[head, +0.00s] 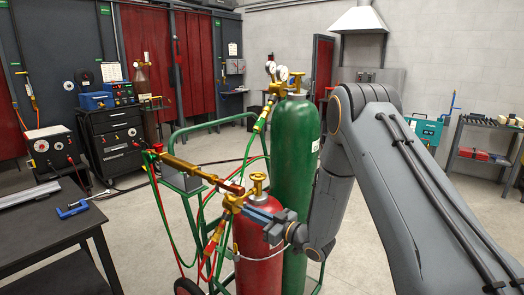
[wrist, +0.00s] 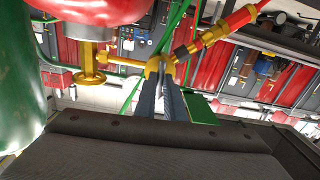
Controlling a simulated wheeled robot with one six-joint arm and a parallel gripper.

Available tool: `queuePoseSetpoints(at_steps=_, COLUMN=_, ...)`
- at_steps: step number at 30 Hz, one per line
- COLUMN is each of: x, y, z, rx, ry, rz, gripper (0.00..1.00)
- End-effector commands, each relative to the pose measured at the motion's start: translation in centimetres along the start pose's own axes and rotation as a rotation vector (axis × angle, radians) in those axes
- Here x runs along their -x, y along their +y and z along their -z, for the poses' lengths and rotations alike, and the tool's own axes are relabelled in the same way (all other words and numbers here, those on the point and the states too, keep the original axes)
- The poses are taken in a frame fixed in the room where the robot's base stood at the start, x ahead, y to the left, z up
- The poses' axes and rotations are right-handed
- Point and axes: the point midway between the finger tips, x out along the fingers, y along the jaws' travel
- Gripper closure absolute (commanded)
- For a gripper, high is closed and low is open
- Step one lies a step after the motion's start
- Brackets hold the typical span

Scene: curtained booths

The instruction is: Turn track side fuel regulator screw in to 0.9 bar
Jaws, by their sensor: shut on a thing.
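The red fuel cylinder (head: 258,262) stands on a green cart, with a brass handwheel (head: 258,181) on top. The brass fuel regulator (head: 231,203) is at its upper left. My gripper (head: 248,205) reaches across the cylinder's top from the right and is shut at the regulator. In the wrist view my gripper (wrist: 164,78) is shut on a brass part, apparently the regulator screw (wrist: 152,66), mostly hidden between the fingertips. The handwheel (wrist: 88,79) shows left of it. No fuel gauge face can be read, so the pressure cannot be told.
A tall green cylinder (head: 294,165) with two gauges stands close behind the red one. A brass torch (head: 188,167) and red and green hoses hang at the cart's left. A dark table (head: 50,240) stands at left. The floor between is clear.

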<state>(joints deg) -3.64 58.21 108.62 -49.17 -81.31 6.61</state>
Motion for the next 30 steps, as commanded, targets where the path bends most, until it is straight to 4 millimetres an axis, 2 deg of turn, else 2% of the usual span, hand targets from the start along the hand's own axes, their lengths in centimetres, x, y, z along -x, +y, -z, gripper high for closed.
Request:
queuePoseSetpoints(at_steps=3, x=-0.01, y=0.04, z=0.07, rx=-0.056, ry=0.001, rz=-0.001, gripper=1.00)
queuePoseSetpoints(at_steps=12, x=-0.01, y=0.04, z=0.05, rx=-0.071, ry=0.001, rz=-0.001, gripper=1.00)
queuePoseSetpoints(at_steps=21, x=0.02, y=0.02, z=0.04, rx=-0.339, ry=0.000, rz=-0.001, gripper=1.00)
queuePoseSetpoints(at_steps=30, x=0.01, y=0.02, z=-0.01, rx=-0.376, ry=0.000, rz=-0.001, gripper=1.00)
